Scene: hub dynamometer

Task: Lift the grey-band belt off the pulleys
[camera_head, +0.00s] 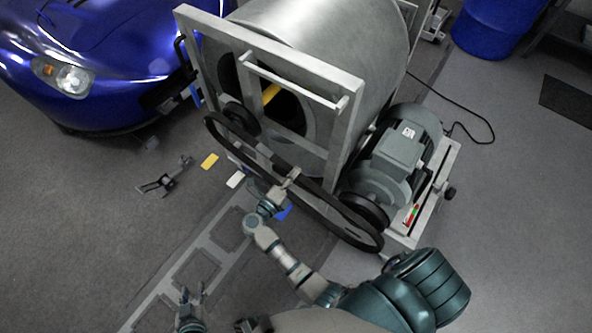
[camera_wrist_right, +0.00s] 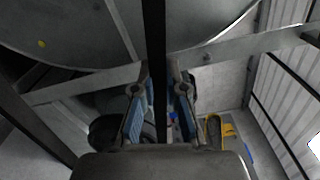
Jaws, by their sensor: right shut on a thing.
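The black belt (camera_head: 340,226) forms a long loop in front of the drum frame, running from the small upper pulley (camera_head: 241,118) to the motor pulley (camera_head: 364,208). I cannot make out a grey band on it. My right gripper (camera_head: 284,182) is at the middle of the loop, shut on the belt. In the right wrist view the belt (camera_wrist_right: 154,40) passes as a dark vertical strip between the right gripper's two blue-padded fingers (camera_wrist_right: 158,100). The gripped part is partly hidden. My left gripper (camera_head: 193,292) is open and empty, low at the left, away from the belt.
A metal frame (camera_head: 352,125) with a crossbar holds the large drum (camera_head: 320,35). The grey motor (camera_head: 400,150) stands on a base at the right. A blue car (camera_head: 110,60) is at the upper left.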

